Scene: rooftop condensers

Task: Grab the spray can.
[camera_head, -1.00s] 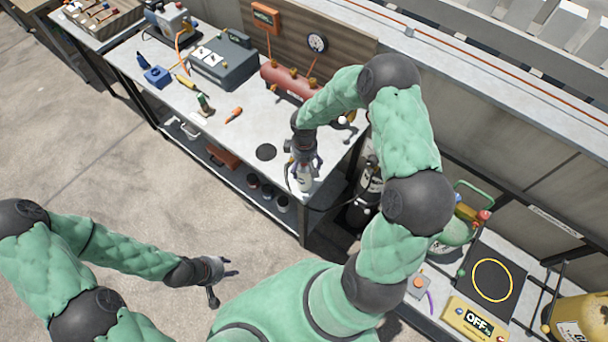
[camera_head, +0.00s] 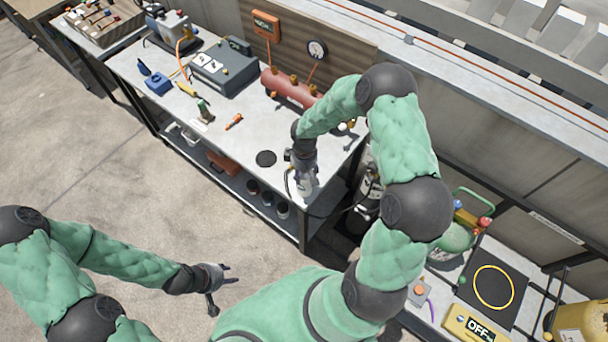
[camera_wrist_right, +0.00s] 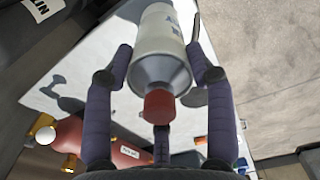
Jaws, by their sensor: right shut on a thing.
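The spray can (camera_wrist_right: 165,55) is a pale cylinder with a grey shoulder and a red cap, seen from its cap end in the right wrist view. My right gripper (camera_wrist_right: 162,65) has its purple fingers around the can and is shut on it. In the head view the can (camera_head: 305,186) shows as a small pale shape under my right gripper (camera_head: 304,180), at the near right part of the workbench; whether it touches the top cannot be told. My left gripper (camera_head: 222,282) hangs over bare floor at lower left, with its fingers apart and empty.
The workbench (camera_head: 230,142) holds a red manifold tank (camera_head: 288,88), a grey case (camera_head: 224,68), a blue item (camera_head: 158,85) and small tools. A black disc (camera_head: 266,158) lies left of the can. A lower bench with a yellow OFF box (camera_head: 475,326) stands at right.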

